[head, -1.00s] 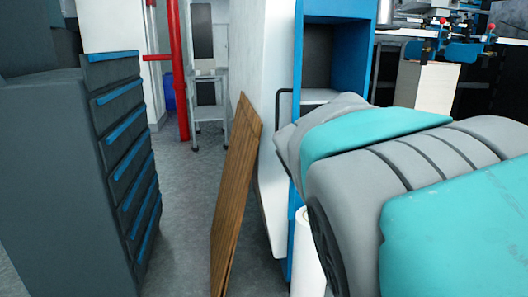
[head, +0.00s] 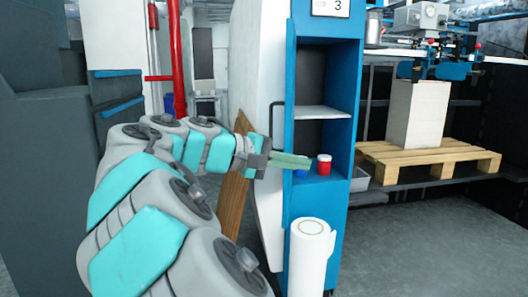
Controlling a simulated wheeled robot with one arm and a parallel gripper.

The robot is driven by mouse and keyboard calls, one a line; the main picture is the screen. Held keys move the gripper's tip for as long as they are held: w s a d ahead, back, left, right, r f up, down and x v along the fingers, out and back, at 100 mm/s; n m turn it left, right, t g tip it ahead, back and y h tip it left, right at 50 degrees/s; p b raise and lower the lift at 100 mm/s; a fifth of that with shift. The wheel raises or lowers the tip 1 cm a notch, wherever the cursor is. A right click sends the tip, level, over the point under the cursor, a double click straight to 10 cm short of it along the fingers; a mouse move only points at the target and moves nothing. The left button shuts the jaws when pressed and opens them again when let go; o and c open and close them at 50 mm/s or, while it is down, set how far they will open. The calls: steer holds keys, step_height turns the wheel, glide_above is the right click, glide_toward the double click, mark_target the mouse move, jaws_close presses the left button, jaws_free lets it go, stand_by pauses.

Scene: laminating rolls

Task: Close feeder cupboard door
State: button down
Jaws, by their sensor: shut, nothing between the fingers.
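The blue feeder cupboard (head: 299,75) stands in the middle of the head view with its front open, showing its inner shelves. A tall white panel (head: 258,70) with a dark bar handle (head: 277,118) stands at its left edge; it looks like the door, swung open. My gripper (head: 306,162) is shut and empty. It reaches from the left past the panel and appears in front of the cupboard's lower compartment. I cannot tell whether it touches anything. A red jar with a white lid (head: 324,165) and a partly hidden blue jar (head: 301,173) are in that compartment.
A white roll (head: 311,258) stands upright before the cupboard. A brown board (head: 236,190) leans behind my arm. A dark drawer cabinet (head: 45,150) is at left. A wooden pallet (head: 425,152) bears a paper stack (head: 416,115) at right. Floor at lower right is clear.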

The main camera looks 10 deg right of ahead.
steer(key=w+a+r+n+t+h, duration=0.1)
steer(key=w+a+t, duration=0.15)
steer(key=a, duration=0.55)
steer(key=w+a+n+t+h, duration=0.1)
steer(key=w+a+t, duration=0.15)
steer(key=a, duration=0.65)
steer(key=s+d+b+x, duration=0.1)
steer(key=s+b+x, duration=0.1)
steer(key=x, duration=1.1)
steer(key=shift+s+d+f, duration=0.15)
steer(key=shift+s+f, duration=0.05)
steer(key=shift+s, duration=0.05)
steer(key=shift+d, duration=0.1)
